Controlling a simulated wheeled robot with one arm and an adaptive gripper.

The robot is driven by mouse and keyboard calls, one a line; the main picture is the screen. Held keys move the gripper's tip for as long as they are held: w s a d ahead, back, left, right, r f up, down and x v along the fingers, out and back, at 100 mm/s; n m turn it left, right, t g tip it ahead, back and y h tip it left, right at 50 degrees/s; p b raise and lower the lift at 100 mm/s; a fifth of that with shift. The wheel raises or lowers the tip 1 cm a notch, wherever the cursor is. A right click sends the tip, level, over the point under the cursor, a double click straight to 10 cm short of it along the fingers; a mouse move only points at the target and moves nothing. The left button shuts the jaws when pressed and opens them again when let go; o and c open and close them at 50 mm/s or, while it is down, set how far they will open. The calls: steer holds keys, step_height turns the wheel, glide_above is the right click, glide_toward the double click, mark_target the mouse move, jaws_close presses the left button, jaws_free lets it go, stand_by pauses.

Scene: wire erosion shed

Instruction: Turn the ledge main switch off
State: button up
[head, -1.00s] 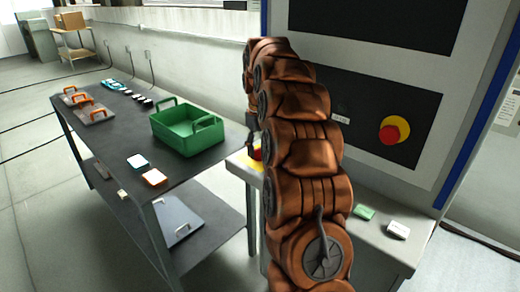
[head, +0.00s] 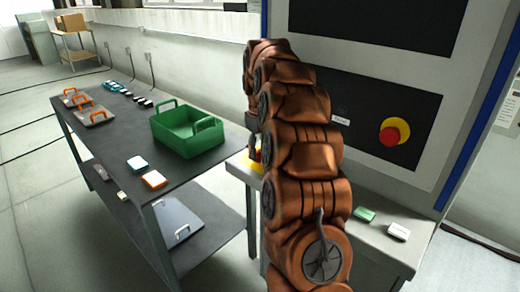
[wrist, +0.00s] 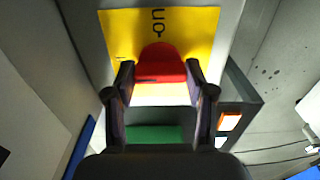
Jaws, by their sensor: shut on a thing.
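The ledge main switch has a red handle (wrist: 160,62) on a yellow plate (wrist: 198,28), seen in the wrist view. Black lettering on the plate appears upside down and seems to read "on"; other markings are partly covered. My gripper (wrist: 158,80) has one finger on each side of the red handle and is shut on it. In the head view, only an edge of the yellow plate (head: 252,165) shows on the ledge (head: 375,235). My arm hides most of the switch there, so the handle's exact angle is hard to tell.
A dark table (head: 110,148) with a green crate (head: 190,140) and small boxes stands left of the ledge. The machine panel behind has a red button (head: 390,135) on yellow. A green block (head: 365,214) and a white block (head: 398,231) lie on the ledge's right.

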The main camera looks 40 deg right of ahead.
mark_target(259, 150)
steer(key=o, duration=1.2)
steer(key=shift+c, duration=0.2)
steer(key=shift+r, duration=3.8)
